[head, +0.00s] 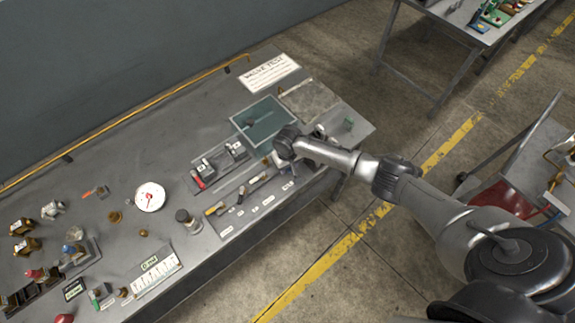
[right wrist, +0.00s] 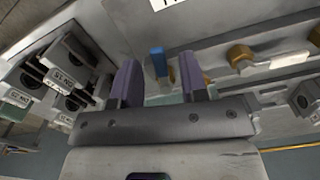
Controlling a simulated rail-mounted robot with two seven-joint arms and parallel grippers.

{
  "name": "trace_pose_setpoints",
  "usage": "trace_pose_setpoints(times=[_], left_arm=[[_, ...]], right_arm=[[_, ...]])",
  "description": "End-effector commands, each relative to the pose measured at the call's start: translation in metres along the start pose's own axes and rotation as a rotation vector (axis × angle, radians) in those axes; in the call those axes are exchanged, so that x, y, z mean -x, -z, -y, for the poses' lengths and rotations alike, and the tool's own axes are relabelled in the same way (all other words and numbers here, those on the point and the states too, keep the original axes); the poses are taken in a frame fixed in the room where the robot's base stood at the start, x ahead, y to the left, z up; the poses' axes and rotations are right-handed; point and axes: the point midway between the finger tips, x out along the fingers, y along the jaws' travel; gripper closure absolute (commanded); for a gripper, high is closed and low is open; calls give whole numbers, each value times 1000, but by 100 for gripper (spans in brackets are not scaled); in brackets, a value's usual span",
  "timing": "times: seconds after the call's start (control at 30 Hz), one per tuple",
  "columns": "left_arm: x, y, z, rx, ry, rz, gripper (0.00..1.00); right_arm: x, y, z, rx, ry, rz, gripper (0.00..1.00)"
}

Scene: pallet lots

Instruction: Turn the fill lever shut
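In the right wrist view a lever with a blue handle (right wrist: 158,62) stands upright between the two fingers of my right gripper (right wrist: 161,85). The fingers are apart, with visible gaps to the handle. In the head view my right gripper (head: 284,148) is over the right end of the bench, by the labelled lever row; its fingers are hard to make out there. A yellow-handled lever (head: 214,209) and a red-handled lever (head: 199,182) show to its left. The labels are too small to read, so I cannot confirm which lever is the fill one. My left gripper is not in view.
Brass hubs (right wrist: 240,58) sit to the right of the blue handle, and grey blocks (right wrist: 68,60) stand to its left. A green-bottomed tray (head: 262,120) lies behind my gripper. A white dial (head: 150,196) and several small parts occupy the bench's left. The bench's back middle is clear.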

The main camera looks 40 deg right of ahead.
Motion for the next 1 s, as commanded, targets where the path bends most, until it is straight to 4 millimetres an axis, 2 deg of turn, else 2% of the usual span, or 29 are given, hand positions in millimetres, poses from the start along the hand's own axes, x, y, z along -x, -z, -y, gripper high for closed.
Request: trace_pose_setpoints(times=[0.27,0.67,1.0], left_arm=[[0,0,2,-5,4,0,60],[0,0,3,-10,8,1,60],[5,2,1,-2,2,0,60]], right_arm=[[0,0,0,0,0,0,62],[0,0,0,0,0,0,100],[2,0,2,-29,0,1,100]])
